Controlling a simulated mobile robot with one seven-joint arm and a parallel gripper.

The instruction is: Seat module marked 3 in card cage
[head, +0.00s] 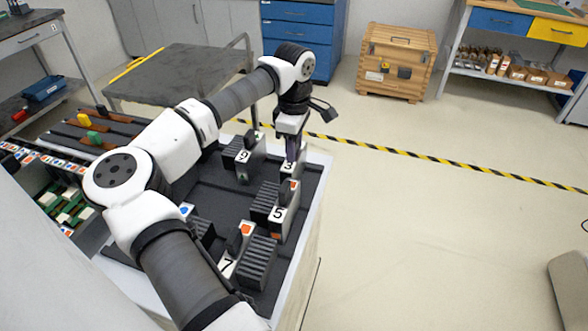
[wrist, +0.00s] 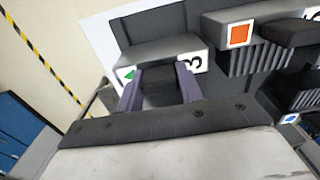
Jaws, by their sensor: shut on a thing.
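The module marked 3 (head: 288,167) stands at the far right corner of a dark tray (head: 213,183). In the wrist view the module (wrist: 160,50) shows a grey face with the 3 and a green mark. My gripper (head: 291,153) is above it in the head view. In the wrist view my gripper's (wrist: 160,88) two purple fingers are shut on the module's dark handle, one on each side. Whether the module touches the tray floor is unclear. A rack with green boards and coloured labels (head: 60,170) at left may be the card cage; my arm partly hides that side.
Other modules stand in the tray: 9 (head: 243,156), 5 (head: 278,214), 7 (head: 228,265) and one with a blue mark (head: 186,210). A dark-topped cart (head: 180,75) stands behind. A wooden crate (head: 397,62) is at the back.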

